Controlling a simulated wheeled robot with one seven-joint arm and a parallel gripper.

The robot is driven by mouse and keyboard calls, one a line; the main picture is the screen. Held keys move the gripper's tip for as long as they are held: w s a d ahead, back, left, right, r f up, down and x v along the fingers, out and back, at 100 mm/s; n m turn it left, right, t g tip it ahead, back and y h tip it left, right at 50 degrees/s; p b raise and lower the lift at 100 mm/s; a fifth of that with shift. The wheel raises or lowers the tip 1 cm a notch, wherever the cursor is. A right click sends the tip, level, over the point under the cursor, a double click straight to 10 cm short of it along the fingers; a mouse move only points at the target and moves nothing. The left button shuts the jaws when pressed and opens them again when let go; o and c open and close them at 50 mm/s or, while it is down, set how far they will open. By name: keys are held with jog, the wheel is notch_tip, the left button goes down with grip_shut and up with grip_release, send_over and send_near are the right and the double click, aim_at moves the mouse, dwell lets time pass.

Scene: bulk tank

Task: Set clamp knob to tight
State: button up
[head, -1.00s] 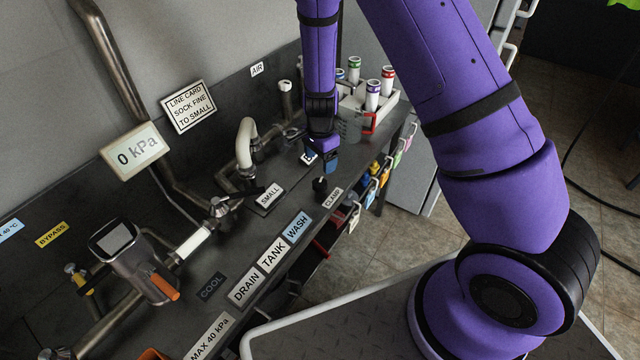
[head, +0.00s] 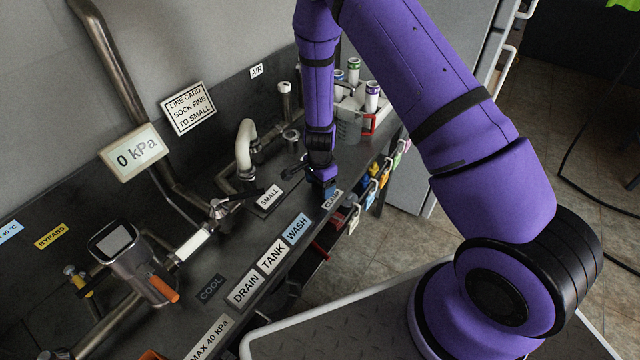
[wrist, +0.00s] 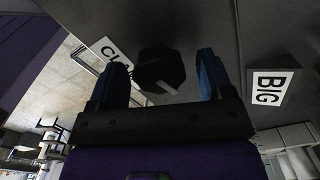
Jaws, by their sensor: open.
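The clamp knob (wrist: 160,70) is black and faceted, with a pale pointer mark on its near side in the wrist view. The white CLAMP label (wrist: 115,55) lies beside it, partly covered by a finger. My gripper (wrist: 158,78) is open, with one blue finger on each side of the knob and gaps visible between. In the head view my gripper (head: 327,188) is low over the bench front edge beside the CLAMP label (head: 333,199). It hides the knob there.
A BIG label (wrist: 270,87) lies to the right in the wrist view. A white rack with capped tubes (head: 372,97) stands behind. Colored tags hang along the bench front.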

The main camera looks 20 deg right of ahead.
jog(key=c, duration=0.9)
jog(key=shift+c, duration=0.2)
jog(key=shift+n, duration=0.4)
jog(key=n, duration=0.5)
jog(key=shift+n, duration=0.4)
jog(key=n, duration=0.6)
jog(key=shift+w+a, duration=0.1)
jog(key=shift+n, duration=0.4)
jog(key=o, duration=0.9)
jog(key=shift+o, duration=0.2)
